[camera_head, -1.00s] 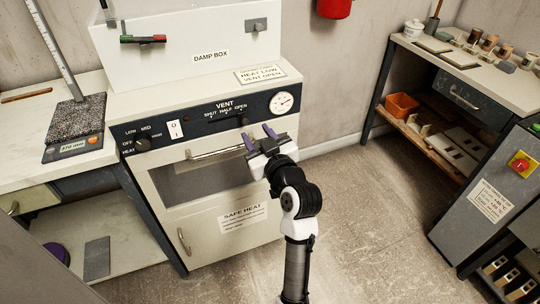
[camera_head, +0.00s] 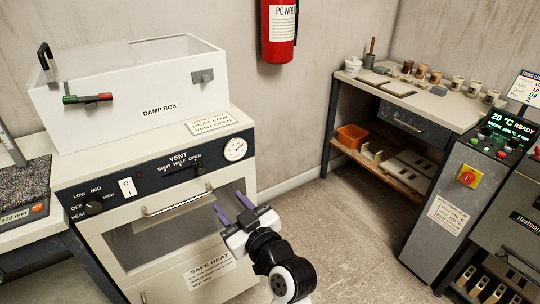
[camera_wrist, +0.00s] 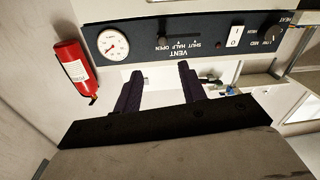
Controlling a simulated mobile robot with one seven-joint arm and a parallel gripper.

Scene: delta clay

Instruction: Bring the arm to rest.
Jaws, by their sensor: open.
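My gripper (camera_head: 234,211) is open, with two purple fingers spread apart and nothing between them. In the head view it is in front of the white oven (camera_head: 150,225), to the right of the oven's door handle (camera_head: 180,205). Its fingers point up and to the left, toward the oven front. In the wrist view the fingers (camera_wrist: 158,85) reach toward the dark control panel (camera_wrist: 190,40), which looks upside down there. I cannot tell whether the fingers touch the oven.
A damp box (camera_head: 140,95) stands on the oven top. A red fire extinguisher (camera_head: 279,30) hangs on the wall. A workbench (camera_head: 425,112) with several small pots and a grey machine (camera_head: 455,205) stand at the right. The floor (camera_head: 350,225) between is clear.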

